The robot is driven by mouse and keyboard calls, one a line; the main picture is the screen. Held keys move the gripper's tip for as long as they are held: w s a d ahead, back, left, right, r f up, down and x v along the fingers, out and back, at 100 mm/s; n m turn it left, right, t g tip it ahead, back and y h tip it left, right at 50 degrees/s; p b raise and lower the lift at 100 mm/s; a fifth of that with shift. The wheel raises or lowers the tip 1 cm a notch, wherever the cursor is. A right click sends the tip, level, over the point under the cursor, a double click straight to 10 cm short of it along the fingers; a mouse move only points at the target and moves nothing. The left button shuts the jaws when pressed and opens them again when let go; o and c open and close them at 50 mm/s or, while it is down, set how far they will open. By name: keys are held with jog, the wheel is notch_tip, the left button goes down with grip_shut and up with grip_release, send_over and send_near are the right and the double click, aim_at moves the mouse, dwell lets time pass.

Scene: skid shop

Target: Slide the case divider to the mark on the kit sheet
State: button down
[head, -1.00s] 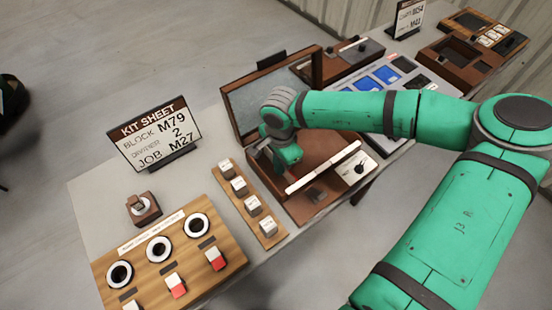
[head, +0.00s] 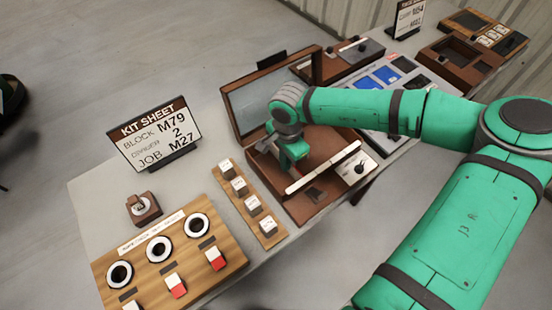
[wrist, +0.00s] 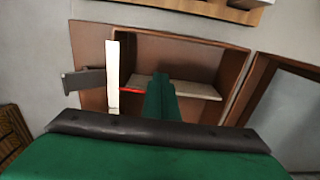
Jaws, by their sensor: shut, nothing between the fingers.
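The kit sheet (head: 157,133) stands at the table's left and reads Block M79, divider 2, Job M27. The brown case (head: 295,205) is open, its lid raised at the back. A white strip (head: 323,167) runs along its front edge; it also shows in the wrist view (wrist: 112,75). In the wrist view the divider (wrist: 200,90) is a pale board across the case, with a red end (wrist: 131,91) near the strip. My gripper (wrist: 160,78) is shut and empty, its tips over or against the divider; contact is unclear. In the head view my gripper (head: 298,158) is inside the case.
A rack of small blocks (head: 247,205) stands left of the case. A wooden panel with round rings (head: 170,255) is at the front left. A knob plate (head: 358,168) and a tray with blue pieces (head: 385,75) lie to the right.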

jog(key=shift+w+d, duration=0.5)
jog(key=shift+d, duration=0.2)
jog(key=shift+w+d, duration=0.5)
jog(key=shift+d, duration=0.2)
jog(key=shift+w+d, duration=0.1)
jog(key=shift+d, duration=0.05)
jog(key=shift+w+d, duration=0.5)
jog(key=shift+d, duration=0.15)
jog(key=shift+w+d, duration=0.45)
jog(key=shift+d, duration=0.2)
jog(key=shift+w+d, duration=0.8)
jog(key=shift+d, duration=0.25)
dwell(0.3)
jog(key=shift+s+a, duration=0.3)
jog(key=shift+a, duration=0.05)
notch_tip(320, 180, up, 8)
dwell(0.8)
